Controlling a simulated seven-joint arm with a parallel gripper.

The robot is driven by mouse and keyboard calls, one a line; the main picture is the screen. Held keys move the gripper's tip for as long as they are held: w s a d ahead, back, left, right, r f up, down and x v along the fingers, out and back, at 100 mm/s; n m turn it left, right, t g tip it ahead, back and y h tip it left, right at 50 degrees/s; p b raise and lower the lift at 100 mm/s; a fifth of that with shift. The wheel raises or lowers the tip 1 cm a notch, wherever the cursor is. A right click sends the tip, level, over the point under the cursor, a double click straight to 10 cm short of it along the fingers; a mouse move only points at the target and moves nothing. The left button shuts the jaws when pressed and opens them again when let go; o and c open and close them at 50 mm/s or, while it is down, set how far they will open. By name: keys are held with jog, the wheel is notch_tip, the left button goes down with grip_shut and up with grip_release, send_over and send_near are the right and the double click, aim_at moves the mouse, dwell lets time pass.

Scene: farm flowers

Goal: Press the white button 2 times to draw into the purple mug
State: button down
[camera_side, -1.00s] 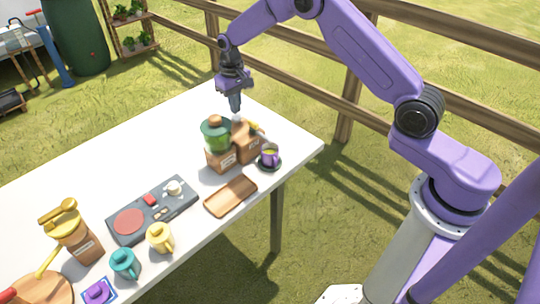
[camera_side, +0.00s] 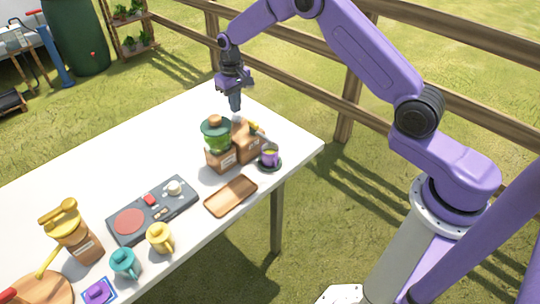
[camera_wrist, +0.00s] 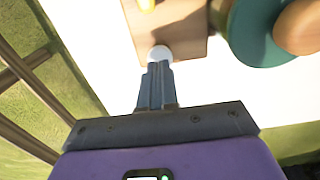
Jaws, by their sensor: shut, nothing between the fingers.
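The purple mug (camera_side: 269,157) stands upright on a dark round base at the right end of the table, with something yellow showing at its top. Beside it is a brown wooden box (camera_side: 247,144) with a yellow spout. The white button (camera_wrist: 160,54) is on the box's edge in the wrist view; in the side view it is a small white spot (camera_side: 237,117) just under my fingertips. My gripper (camera_side: 235,108) is shut and empty, pointing down. In the wrist view its fingertips (camera_wrist: 158,68) are at the button; whether they touch it I cannot tell.
A grinder with a green jar (camera_side: 216,138) stands close left of the box. A wooden tray (camera_side: 231,196), a stove plate (camera_side: 153,211), a yellow mug (camera_side: 160,238) and a teal mug (camera_side: 125,263) are farther along. The table's back left is clear.

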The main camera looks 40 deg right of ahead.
notch_tip(320, 180, up, 6)
jog(key=shift+f, duration=0.15)
dwell(0.4)
jog(key=s+a+r+n, duration=0.3)
jog(key=s+a+r, duration=0.1)
jog(key=s, duration=0.6)
jog(key=s+a+r+n, duration=0.3)
jog(key=s+a+r, duration=0.1)
jog(key=s, duration=0.7)
jog(key=s+d+n, duration=0.3)
jog(key=s+d, duration=0.1)
jog(key=s, duration=0.7)
jog(key=s+d+n, duration=0.3)
jog(key=s, duration=0.9)
jog(key=shift+s+d+n, duration=0.25)
jog(key=shift+d+n, duration=0.05)
jog(key=shift+d, duration=0.05)
